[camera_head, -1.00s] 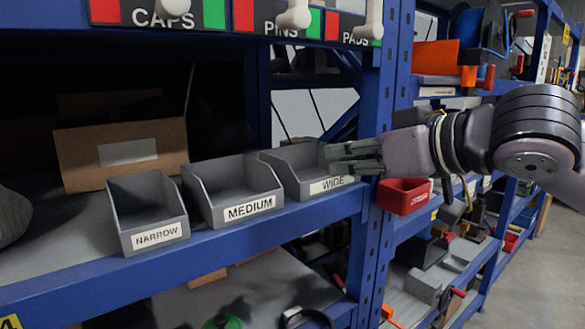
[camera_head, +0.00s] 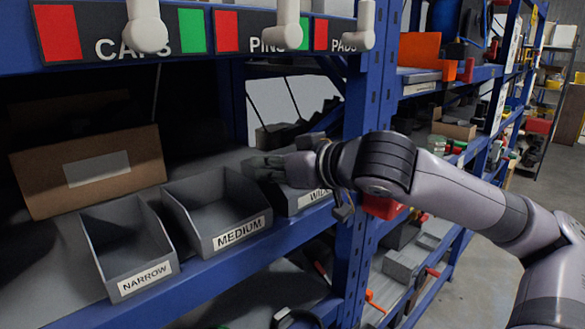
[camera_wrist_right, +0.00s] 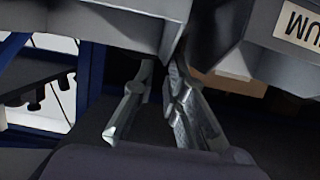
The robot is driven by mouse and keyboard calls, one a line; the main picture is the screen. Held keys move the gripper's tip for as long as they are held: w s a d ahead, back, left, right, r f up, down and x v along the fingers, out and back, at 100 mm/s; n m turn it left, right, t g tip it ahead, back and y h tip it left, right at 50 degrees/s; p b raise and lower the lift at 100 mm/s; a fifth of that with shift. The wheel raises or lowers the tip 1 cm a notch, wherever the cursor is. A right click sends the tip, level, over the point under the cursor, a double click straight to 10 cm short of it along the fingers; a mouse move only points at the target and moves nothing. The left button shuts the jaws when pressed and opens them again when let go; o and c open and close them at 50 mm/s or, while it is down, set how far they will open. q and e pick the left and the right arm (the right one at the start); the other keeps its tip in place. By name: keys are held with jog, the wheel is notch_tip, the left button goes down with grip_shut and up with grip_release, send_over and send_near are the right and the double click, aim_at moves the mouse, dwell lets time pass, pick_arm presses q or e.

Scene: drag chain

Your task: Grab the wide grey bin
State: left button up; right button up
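The wide grey bin (camera_head: 291,204) is on the blue shelf at the right end of the bin row, its label partly covered by my right wrist. My right gripper (camera_head: 262,166) is over its inside and left wall, hiding much of it. In the right wrist view the two fingers (camera_wrist_right: 162,72) are apart, with a narrow gap at the tips. The tips are close under a grey bin wall (camera_wrist_right: 105,25); I cannot tell whether they touch it. My left gripper is not in view.
The medium bin (camera_head: 213,214) stands close to the left of the wide bin, with the narrow bin (camera_head: 125,245) further left. A cardboard box (camera_head: 90,172) is behind them. A blue upright post (camera_head: 368,100) rises to the right, and a red bin (camera_head: 383,207) is beyond it.

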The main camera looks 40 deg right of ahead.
aim_at(252, 171)
jog(key=shift+w+a+f, duration=0.1)
jog(key=shift+w+f, duration=0.05)
jog(key=shift+w, duration=0.45)
jog(key=shift+w+f+p, duration=0.15)
jog(key=shift+w+p, duration=0.05)
jog(key=shift+p, duration=0.1)
jog(key=p+x, duration=0.1)
jog(key=x, duration=0.1)
jog(key=p+x, duration=0.1)
jog(key=x, duration=0.1)
jog(key=shift+f, duration=0.4)
jog(key=shift+w+f, duration=0.25)
jog(key=shift+w, duration=0.1)
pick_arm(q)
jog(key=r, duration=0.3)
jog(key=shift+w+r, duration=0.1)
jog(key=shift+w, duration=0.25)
pick_arm(e)
jog(key=shift+s, duration=0.1)
grip_shut()
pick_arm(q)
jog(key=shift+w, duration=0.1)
